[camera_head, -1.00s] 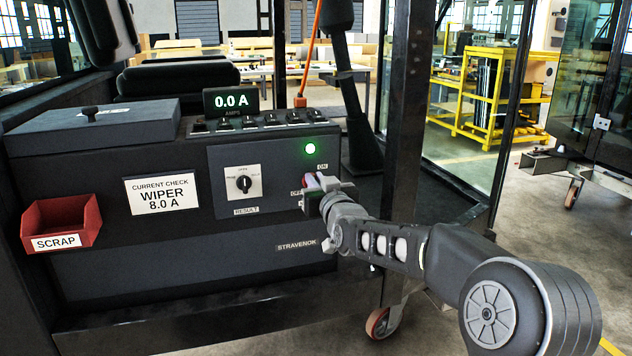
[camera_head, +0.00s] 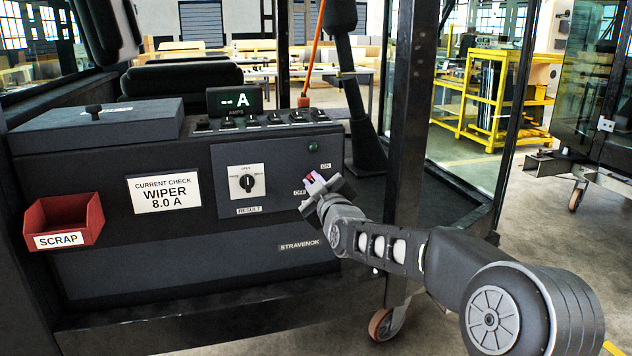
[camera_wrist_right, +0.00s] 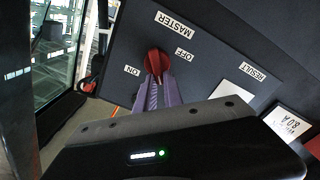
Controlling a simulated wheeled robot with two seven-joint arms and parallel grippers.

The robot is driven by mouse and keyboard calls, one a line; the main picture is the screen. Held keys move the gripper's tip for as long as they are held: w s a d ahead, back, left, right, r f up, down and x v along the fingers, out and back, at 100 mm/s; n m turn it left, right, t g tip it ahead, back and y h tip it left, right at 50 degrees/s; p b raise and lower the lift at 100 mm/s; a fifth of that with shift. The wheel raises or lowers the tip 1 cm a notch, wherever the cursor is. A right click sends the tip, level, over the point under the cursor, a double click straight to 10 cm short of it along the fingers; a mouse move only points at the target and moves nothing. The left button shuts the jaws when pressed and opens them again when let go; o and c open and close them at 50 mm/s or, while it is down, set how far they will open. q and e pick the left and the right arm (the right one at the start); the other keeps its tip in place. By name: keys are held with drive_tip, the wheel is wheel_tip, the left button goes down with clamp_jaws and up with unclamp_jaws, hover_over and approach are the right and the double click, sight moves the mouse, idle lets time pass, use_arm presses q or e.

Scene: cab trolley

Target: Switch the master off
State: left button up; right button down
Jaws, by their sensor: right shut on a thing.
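The master switch has a red knob (camera_wrist_right: 157,62) on the dark panel, with MASTER, OFF and ON labels around it in the right wrist view. The green lamp (camera_head: 312,147) above the switch is dark. The amps display (camera_head: 234,100) shows dashes and an A. My left gripper is not in view.
A result selector (camera_head: 247,182) sits left of the master switch. A row of toggle switches (camera_head: 262,121) runs along the panel top. A red scrap bin (camera_head: 64,220) hangs at the left. A dark cab post (camera_head: 408,110) stands right of the panel, close to my right arm.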

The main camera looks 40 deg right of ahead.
drive_tip(key=shift+w+a+f+n+p, duration=0.1)
drive_tip(key=shift+f+n+p, duration=0.2)
drive_tip(key=shift+n, duration=1.4)
drive_tip(key=shift+a+f+n+p, duration=0.15)
drive_tip(key=shift+f+n+p, duration=0.15)
drive_tip(key=shift+n, duration=1.4)
drive_tip(key=shift+w+a+f+n+p, duration=0.15)
drive_tip(key=shift+n+p, duration=0.25)
drive_tip(key=shift+n, duration=1.3)
drive_tip(key=shift+s+f, duration=0.1)
drive_tip(key=shift+s, duration=0.05)
drive_tip(key=c, duration=1.5)
unclamp_jaws()
drive_tip(key=shift+o, duration=0.2)
drive_tip(key=v, duration=0.7)
drive_tip(key=shift+s, duration=0.35)
